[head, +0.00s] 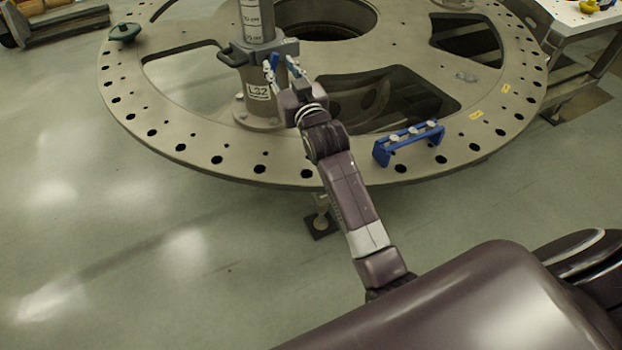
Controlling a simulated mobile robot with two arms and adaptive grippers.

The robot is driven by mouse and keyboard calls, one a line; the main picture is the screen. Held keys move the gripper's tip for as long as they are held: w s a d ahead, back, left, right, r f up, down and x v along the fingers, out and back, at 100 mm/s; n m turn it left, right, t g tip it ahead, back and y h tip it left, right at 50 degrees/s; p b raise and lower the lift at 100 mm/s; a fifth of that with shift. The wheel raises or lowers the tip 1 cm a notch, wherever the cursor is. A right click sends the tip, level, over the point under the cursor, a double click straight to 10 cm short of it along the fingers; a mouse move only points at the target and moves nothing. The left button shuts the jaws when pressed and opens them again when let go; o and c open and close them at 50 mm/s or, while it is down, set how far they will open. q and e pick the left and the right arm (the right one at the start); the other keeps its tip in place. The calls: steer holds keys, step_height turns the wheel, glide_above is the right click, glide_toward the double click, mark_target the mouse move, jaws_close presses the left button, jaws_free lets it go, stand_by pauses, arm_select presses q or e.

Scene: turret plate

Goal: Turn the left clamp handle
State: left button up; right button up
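A grey clamp (262,48) sits around an upright post (252,20) with printed markings. A dark handle (228,57) sticks out from the clamp's left side. My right gripper (281,66) is in front of the clamp's right half, to the right of that handle. Its blue-tipped fingers are spread apart, and I see nothing held between them. Whether the fingertips touch the clamp cannot be told. The handle is clear of the gripper. My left gripper is not in view.
The post's flanged foot stands on a large round turret plate (140,105) with rim holes and large cutouts. A blue bracket (408,143) stands on the plate at right. A dark green item (124,32) lies at the far left rim. A white table (580,14) is at top right.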

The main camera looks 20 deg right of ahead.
steer(key=s+f+g, duration=0.2)
steer(key=s+f, duration=0.4)
steer(key=s+f+g, duration=0.3)
steer(key=s+f, duration=0.3)
steer(key=f, duration=0.1)
steer(key=s+f+n+g, duration=0.1)
steer(key=s+f+g, duration=0.1)
steer(key=s+f, duration=0.4)
steer(key=shift+s+a+f, duration=0.2)
steer(key=shift+a, duration=0.1)
steer(key=shift+o, duration=0.3)
